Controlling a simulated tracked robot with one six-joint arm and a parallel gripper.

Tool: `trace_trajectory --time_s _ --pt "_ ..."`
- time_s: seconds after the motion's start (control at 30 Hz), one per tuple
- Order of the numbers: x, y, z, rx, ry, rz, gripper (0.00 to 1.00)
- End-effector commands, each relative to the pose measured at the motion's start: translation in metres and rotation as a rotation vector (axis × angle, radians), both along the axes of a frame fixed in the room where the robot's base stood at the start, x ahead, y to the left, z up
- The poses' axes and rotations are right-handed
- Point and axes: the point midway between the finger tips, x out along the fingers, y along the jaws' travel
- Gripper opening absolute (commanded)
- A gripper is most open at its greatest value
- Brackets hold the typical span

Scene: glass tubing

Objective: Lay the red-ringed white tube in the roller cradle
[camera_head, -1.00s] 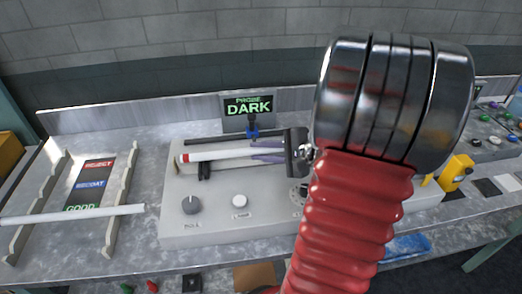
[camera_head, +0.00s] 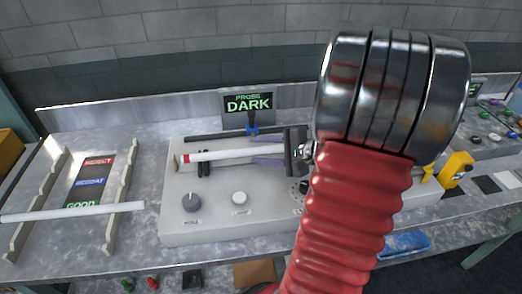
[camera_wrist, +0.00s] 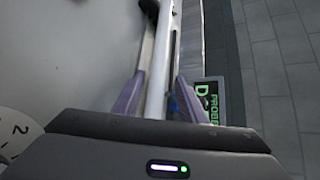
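The white tube (camera_head: 235,154) lies along the grey bench unit, its red ring (camera_head: 187,158) at the left end. It crosses the black roller cradle (camera_head: 204,169), whose parts show on both sides of it; it appears to rest there, but contact is hard to see. My gripper (camera_head: 264,152) is at the tube's right part. In the wrist view the tube (camera_wrist: 157,78) runs between my two purple fingers (camera_wrist: 160,95), with a narrow gap on each side. The gripper looks open around the tube. The tube's right end is hidden by my gripper.
Another white tube (camera_head: 75,212) lies across the notched rack (camera_head: 117,190) at left. The unit has a dark knob (camera_head: 191,202) and a white button (camera_head: 239,198). The probe display (camera_head: 249,103) behind reads DARK. A black bar (camera_head: 215,137) lies behind the tube.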

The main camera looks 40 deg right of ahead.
Motion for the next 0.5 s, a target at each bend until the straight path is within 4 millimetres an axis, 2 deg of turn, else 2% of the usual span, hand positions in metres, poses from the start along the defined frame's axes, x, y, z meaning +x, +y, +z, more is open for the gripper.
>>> trace_trajectory --time_s 0.27,0.5 --pt "0.000 0.000 0.014 -0.004 -0.001 0.001 0.38" --pt "-0.028 -0.010 0.025 -0.002 -0.001 -0.003 0.38"
